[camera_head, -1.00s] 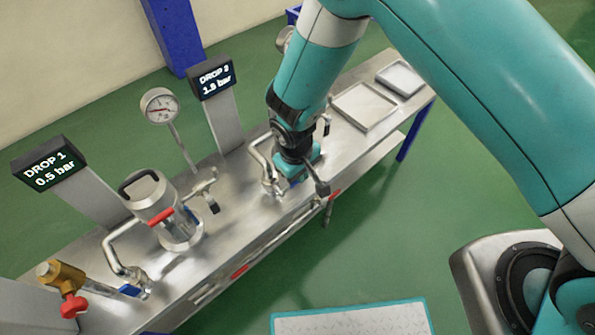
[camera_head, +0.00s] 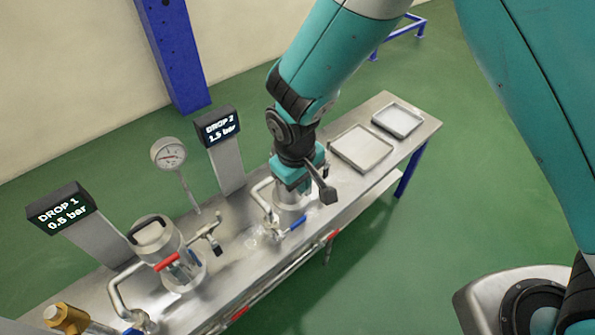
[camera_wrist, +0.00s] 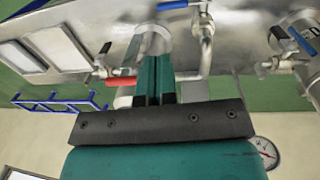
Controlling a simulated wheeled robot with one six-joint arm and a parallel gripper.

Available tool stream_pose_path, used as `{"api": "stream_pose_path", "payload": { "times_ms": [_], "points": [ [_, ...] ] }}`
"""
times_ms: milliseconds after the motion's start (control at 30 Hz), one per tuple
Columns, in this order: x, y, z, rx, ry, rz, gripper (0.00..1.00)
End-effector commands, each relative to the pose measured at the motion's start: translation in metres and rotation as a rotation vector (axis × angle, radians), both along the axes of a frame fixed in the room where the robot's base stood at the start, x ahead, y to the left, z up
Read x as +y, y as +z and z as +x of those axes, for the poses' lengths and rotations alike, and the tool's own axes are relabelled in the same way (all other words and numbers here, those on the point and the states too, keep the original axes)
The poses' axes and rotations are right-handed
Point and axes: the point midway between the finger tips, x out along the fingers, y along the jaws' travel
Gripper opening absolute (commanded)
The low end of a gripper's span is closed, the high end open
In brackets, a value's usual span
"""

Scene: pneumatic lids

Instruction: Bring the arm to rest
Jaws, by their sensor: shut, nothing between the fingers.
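My arm reaches down from the top over the steel bench (camera_head: 230,285) in the head view. My gripper (camera_head: 295,176), with a teal body, hangs above a steel cylindrical fitting (camera_head: 290,205) at the DROP 2 station. In the wrist view the two teal fingers of my gripper (camera_wrist: 155,62) lie together with nothing between them. They point towards a steel cylinder (camera_wrist: 152,38) on the bench. In the head view the fingertips are hidden, and I cannot tell the gap to the fitting.
A steel canister (camera_head: 155,238) with a red handle stands by the DROP 1 display (camera_head: 62,210). A gauge (camera_head: 168,155) and the DROP 2 display (camera_head: 218,128) rise behind the bench. Pipes and valves surround the fittings. Two shallow trays (camera_head: 362,148) (camera_head: 397,119) lie at right.

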Motion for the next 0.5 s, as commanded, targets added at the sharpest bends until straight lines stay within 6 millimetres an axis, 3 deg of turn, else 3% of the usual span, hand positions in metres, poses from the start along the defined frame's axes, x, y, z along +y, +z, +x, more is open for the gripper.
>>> {"api": "stream_pose_path", "payload": {
  "times_ms": [267, 367, 500],
  "points": [
    [-0.001, 0.010, 0.000, 0.001, -0.004, 0.008, 0.00],
    [-0.007, 0.041, -0.002, 0.010, -0.017, 0.041, 0.00],
    [-0.028, 0.123, -0.017, 0.037, -0.047, 0.137, 0.00]
  ]
}}
